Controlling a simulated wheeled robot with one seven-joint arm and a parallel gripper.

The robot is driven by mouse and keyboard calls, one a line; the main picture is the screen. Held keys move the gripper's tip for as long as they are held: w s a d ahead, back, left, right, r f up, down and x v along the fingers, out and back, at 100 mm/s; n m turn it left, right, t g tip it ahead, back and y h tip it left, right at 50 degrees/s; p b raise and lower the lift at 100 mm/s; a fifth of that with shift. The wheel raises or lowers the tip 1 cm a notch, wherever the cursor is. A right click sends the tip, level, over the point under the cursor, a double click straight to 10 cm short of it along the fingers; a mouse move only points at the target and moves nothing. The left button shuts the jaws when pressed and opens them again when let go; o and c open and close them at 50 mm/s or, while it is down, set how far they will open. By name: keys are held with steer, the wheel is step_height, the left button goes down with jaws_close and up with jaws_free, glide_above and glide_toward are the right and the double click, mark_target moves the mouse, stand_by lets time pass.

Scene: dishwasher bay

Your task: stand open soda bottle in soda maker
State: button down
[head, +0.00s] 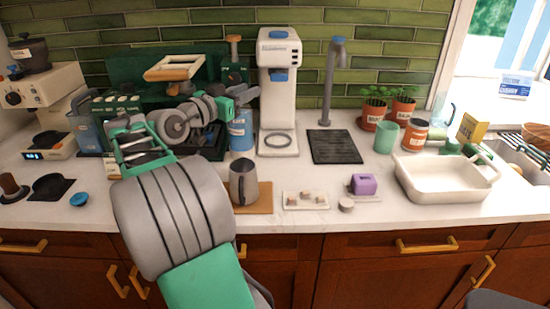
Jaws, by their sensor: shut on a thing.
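The soda maker (280,95) is a tall white machine with a blue label, standing against the green tiled wall. A dark ring (278,140) marks its base, and nothing stands on it. The soda bottle (240,132) is blue with a pale label, just left of the soda maker and apart from its base ring. My gripper (242,96) is shut on the bottle at its upper end. The gripper hides the bottle's neck and mouth. The bottle looks roughly upright; whether its bottom touches the counter is unclear.
A grey mug (243,182) on a wooden board stands in front of the bottle. A tap (327,85) and dark drain mat (335,146) are right of the soda maker. A green coffee machine (125,105) is behind my arm. A small round blue thing (79,199) lies at left.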

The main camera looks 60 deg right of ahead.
step_height(320, 180, down, 2)
steer(key=shift+f+b, duration=0.1)
steer(key=shift+b, duration=0.25)
steer(key=s+d+p, duration=0.1)
steer(key=d, duration=0.5)
steer(key=s+d+p, duration=0.1)
steer(key=d, duration=0.4)
steer(key=s+d+p, duration=0.1)
steer(key=d, duration=0.5)
steer(key=shift+s+d, duration=0.1)
steer(key=shift+d, duration=0.2)
steer(key=shift+d+f, duration=0.1)
steer(key=shift+f, duration=0.55)
steer(key=shift+f+b, duration=0.2)
steer(key=shift+b, duration=0.15)
steer(key=c, duration=1.3)
jaws_free()
steer(key=shift+c, duration=0.2)
